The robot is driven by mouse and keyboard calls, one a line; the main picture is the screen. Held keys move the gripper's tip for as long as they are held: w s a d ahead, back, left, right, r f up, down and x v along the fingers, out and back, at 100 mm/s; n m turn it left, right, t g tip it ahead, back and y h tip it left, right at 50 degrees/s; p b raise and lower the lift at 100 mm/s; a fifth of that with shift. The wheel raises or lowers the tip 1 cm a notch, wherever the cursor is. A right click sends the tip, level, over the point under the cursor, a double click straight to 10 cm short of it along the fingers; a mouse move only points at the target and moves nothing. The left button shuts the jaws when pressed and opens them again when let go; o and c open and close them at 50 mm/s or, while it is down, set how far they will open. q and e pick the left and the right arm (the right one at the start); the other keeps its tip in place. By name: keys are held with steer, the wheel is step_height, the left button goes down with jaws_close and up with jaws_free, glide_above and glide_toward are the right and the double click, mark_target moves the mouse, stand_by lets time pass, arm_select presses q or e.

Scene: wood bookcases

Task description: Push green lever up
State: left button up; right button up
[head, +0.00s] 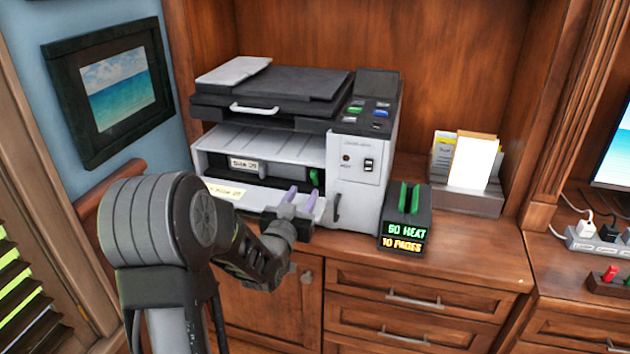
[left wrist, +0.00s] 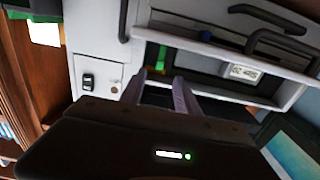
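A grey and black printer (head: 357,145) stands on the wooden counter with its front open. A small green lever (head: 315,177) sits inside the opening near its right side; it also shows in the left wrist view (left wrist: 161,57). My left gripper (head: 300,199) is just in front of and slightly below this lever. Its two pale purple fingers (left wrist: 162,92) are apart with nothing between them, and the lever shows beyond their tips. I cannot tell whether a finger touches the lever. My right gripper is in neither view.
A paper holder (head: 467,198) is farther right. The printer's lower tray and side wall border the opening closely. Counter space is clear at front right.

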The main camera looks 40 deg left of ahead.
mark_target(313, 177)
arm_select(q)
steer(key=x, duration=0.7)
steer(key=shift+w+a+p, duration=0.1)
steer(key=shift+w+p, duration=0.2)
steer(key=shift+p, duration=0.1)
jaws_close()
